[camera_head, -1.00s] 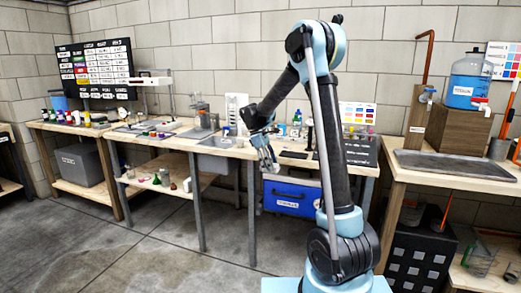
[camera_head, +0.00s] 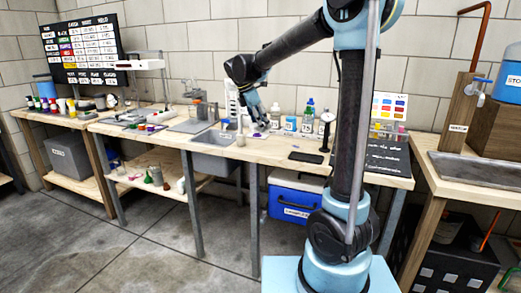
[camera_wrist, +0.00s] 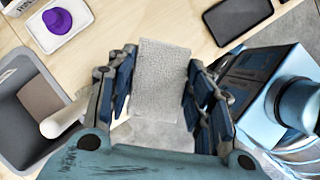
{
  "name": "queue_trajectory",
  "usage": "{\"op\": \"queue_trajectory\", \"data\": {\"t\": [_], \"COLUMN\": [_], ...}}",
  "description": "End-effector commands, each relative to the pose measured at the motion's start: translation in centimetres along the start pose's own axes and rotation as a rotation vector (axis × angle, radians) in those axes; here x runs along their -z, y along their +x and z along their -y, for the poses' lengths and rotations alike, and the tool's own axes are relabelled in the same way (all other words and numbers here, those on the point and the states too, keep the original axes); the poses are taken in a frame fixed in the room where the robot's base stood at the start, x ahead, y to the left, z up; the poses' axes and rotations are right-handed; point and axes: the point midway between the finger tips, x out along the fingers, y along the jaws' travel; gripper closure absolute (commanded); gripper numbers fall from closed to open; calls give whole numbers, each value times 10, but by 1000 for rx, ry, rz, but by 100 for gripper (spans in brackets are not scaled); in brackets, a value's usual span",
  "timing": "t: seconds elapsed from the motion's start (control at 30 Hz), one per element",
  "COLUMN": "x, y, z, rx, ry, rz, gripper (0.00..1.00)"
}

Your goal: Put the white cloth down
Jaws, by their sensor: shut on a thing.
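The white cloth (camera_wrist: 160,75) is a pale, textured rectangle between the fingers of my gripper (camera_wrist: 162,62) in the wrist view. My gripper is shut on it from both sides. In the head view, my gripper (camera_head: 258,124) points down by the wooden bench (camera_head: 262,158), right of the sink. I cannot make out the cloth there. In the wrist view the wooden bench top (camera_wrist: 107,18) shows beyond the cloth; I cannot tell whether they touch.
A purple item on a white base (camera_wrist: 60,22) and a black phone-like slab (camera_wrist: 237,17) lie on the bench. The sink (camera_head: 213,158) opens to the left. Several bottles (camera_head: 308,115) stand behind. A blue cooler (camera_head: 296,197) sits below. Bare wood lies between the purple item and the slab.

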Motion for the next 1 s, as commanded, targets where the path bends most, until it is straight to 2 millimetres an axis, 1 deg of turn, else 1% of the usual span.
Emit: {"op": "queue_trajectory", "data": {"t": [0.07, 0.3, 0.4, 0.57, 0.8, 0.9, 1.0], "x": [2, 20, 26, 32, 44, 46, 47], "y": [2, 35, 44, 53, 81, 86, 87], "z": [1, 0, 0, 0, 0, -1, 0], "rx": [-4, -6, -7, -8, -8, -8, -8], "ry": [-10, -16, -18, -20, -20, -20, -20], "rz": [0, 0, 0, 0, 0, 0, 0], "gripper": [75, 75, 75, 75, 75, 75, 75]}}
